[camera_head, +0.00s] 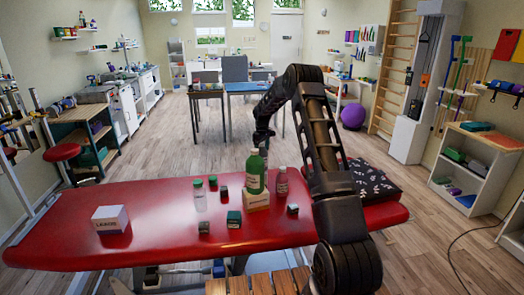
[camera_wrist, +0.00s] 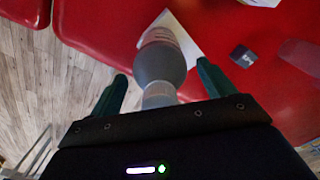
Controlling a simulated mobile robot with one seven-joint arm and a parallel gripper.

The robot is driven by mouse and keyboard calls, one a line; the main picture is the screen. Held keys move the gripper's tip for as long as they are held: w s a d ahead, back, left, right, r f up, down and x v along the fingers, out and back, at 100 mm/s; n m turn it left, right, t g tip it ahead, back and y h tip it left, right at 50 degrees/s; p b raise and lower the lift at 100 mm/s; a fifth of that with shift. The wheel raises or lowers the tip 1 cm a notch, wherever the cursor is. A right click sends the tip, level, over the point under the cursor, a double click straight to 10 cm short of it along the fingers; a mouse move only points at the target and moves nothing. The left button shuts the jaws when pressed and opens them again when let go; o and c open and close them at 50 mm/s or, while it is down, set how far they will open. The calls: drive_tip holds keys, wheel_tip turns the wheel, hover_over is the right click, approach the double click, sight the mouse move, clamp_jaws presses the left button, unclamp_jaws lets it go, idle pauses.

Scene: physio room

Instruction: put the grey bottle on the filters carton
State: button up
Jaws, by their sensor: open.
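A white flat surface (camera_wrist: 187,38) shows beside that bottle.
On the red table (camera_head: 150,235) stand a white carton marked LEADS (camera_head: 110,219), a clear green-capped bottle (camera_head: 199,195) and several small dark boxes. A patterned dark cushion (camera_head: 372,180) lies at the right. The table is bare between the LEADS carton and the clear bottle.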

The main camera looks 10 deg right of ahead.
wheel_tip(320, 180, up, 12)
drive_tip(key=shift+f, duration=0.1)
drive_tip(key=s+d+r+m+t, duration=0.1)
drive_tip(key=s+r+m, duration=0.1)
drive_tip(key=s+r, duration=1)
drive_tip(key=s+d+r+m+t, duration=0.1)
drive_tip(key=s+d+r+m, duration=0.1)
drive_tip(key=s+r, duration=1.1)
drive_tip(key=s+d+f+m+t, duration=0.1)
drive_tip(key=s+f, duration=0.2)
drive_tip(key=s, duration=0.9)
drive_tip(key=s+f+m, duration=0.2)
drive_tip(key=s+f, duration=0.1)
drive_tip(key=s, duration=0.9)
drive_tip(key=s+d+f+m+t, duration=0.1)
drive_tip(key=s+f, duration=0.3)
drive_tip(key=s, duration=0.8)
drive_tip(key=shift+s+d+m+t, duration=0.3)
drive_tip(key=shift+m, duration=0.2)
